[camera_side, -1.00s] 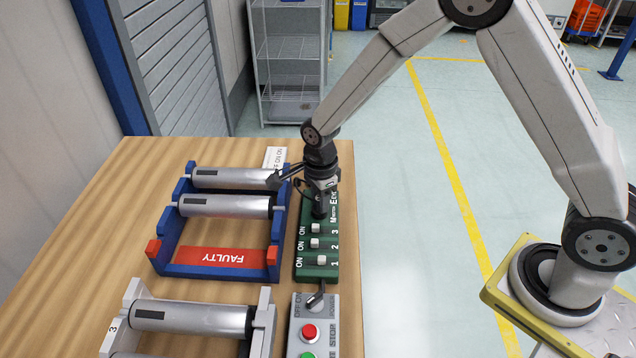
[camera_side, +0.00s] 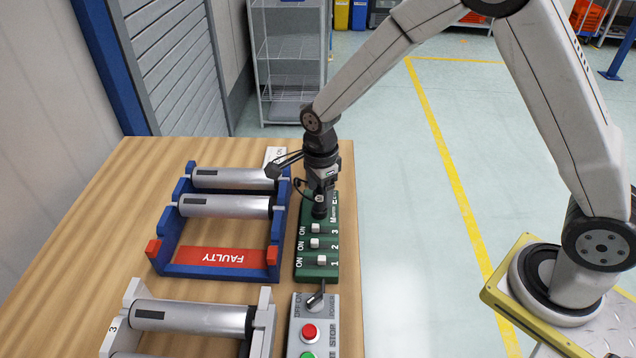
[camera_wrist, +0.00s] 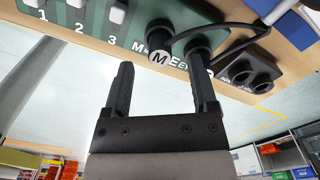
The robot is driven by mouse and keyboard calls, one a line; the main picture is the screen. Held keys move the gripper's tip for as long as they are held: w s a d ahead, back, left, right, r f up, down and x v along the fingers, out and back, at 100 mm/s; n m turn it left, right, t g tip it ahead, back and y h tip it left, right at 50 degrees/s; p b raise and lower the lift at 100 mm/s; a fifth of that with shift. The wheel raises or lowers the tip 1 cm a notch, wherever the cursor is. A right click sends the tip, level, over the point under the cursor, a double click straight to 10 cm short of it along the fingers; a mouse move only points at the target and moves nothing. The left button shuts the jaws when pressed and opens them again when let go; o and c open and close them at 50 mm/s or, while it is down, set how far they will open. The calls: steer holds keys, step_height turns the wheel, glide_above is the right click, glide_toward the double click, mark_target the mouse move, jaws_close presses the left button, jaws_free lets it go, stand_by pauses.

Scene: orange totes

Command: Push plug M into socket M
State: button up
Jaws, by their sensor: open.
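Plug M (camera_wrist: 159,57) is a black cylinder with a white M on its end cap, standing on the green panel (camera_wrist: 95,28). It also shows as a dark stub below my gripper in the side view (camera_side: 319,211). Socket M is hidden behind the plug, and I cannot tell how deep the plug sits. My gripper (camera_wrist: 163,62) is open, with one finger on each side of the plug in the wrist view and visible gaps to it. A second black plug (camera_wrist: 198,46) is partly behind the right finger.
A dark holder (camera_wrist: 250,76) with two round openings lies right of the second plug; black cables run nearby. White switches 1 to 3 (camera_side: 315,243) line the panel. A blue FAULTY roller rack (camera_side: 220,260) stands left, a grey button box (camera_side: 328,333) in front.

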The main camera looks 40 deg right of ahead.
steer(key=shift+r, duration=2.45)
steer(key=shift+d, duration=0.1)
steer(key=s+d+r+n+t, duration=0.1)
steer(key=s+d+n, duration=0.2)
steer(key=s+n, duration=0.4)
steer(key=s+d+n+t, duration=0.1)
steer(key=s+d+n, duration=0.3)
steer(key=s+n, duration=0.4)
steer(key=shift+d+r+n+t, duration=0.2)
steer(key=shift+r+n+t, duration=0.15)
steer(key=shift+n, duration=2.25)
